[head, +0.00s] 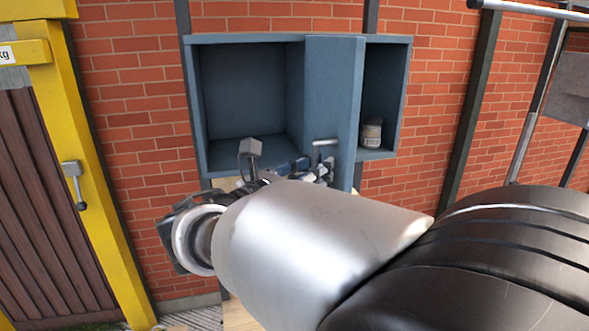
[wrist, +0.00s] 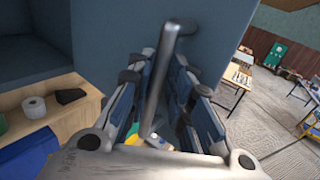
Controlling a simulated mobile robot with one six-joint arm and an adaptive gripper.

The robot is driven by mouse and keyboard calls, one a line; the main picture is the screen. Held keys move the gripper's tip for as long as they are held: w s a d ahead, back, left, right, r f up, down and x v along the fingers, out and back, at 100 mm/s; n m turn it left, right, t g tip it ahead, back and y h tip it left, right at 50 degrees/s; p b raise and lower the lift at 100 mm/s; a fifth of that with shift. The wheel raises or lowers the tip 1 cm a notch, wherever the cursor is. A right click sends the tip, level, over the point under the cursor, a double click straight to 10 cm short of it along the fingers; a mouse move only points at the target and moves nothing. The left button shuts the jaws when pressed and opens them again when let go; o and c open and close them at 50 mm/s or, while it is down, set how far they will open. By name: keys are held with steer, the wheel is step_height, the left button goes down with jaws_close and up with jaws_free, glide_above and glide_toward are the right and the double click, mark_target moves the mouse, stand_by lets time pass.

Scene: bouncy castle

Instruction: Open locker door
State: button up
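The blue-grey locker (head: 240,40) is on the brick wall in the head view. Its door (head: 338,85) stands swung out toward me, with the left compartment exposed. The door's metal handle (head: 325,143) is low on the door, just above my gripper (head: 305,172), which my arm partly hides. In the wrist view the bar of the handle (wrist: 158,85) stands between the blue fingers of my gripper (wrist: 160,85). Gaps show on both sides of the bar, so the fingers look open around it. The door (wrist: 125,35) fills the upper middle behind it.
A jar (head: 371,133) stands in the locker's right compartment. In the wrist view a wooden surface (wrist: 85,105) at left bears a white roll (wrist: 34,107) and a dark object (wrist: 70,96). Open floor (wrist: 255,125) and tables lie to the right.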

steer(key=shift+o, duration=0.9)
steer(key=shift+w, duration=0.25)
steer(key=shift+s, duration=0.1)
steer(key=v, duration=1.2)
steer(key=shift+d, duration=0.15)
steer(key=s+d+f+m+g+y+b, duration=0.1)
steer(key=s+d+f+m+g+b, duration=0.25)
steer(key=d+f, duration=0.35)
steer(key=s+d+f+m+g+y+b, duration=0.1)
steer(key=s+d+f+m+g+b, duration=0.15)
steer(key=d+f+b, duration=0.4)
steer(key=s+d+f+m+g+y+b, duration=0.1)
steer(key=s+d+f+m+g+b, duration=0.2)
steer(key=f, duration=0.6)
steer(key=s+f+m+y+b, duration=0.5)
steer(key=f+m+b, duration=0.3)
steer(key=f, duration=0.5)
steer(key=s+f+m+t+y+b, duration=0.1)
steer(key=s+f+m+y+b, duration=0.3)
steer(key=f+m+b, duration=0.5)
step_height(320, 180, down, 4)
steer(key=shift+s+a+r+m+y, duration=0.1)
steer(key=shift+s+a+m+y, duration=0.35)
steer(key=shift+s, duration=0.45)
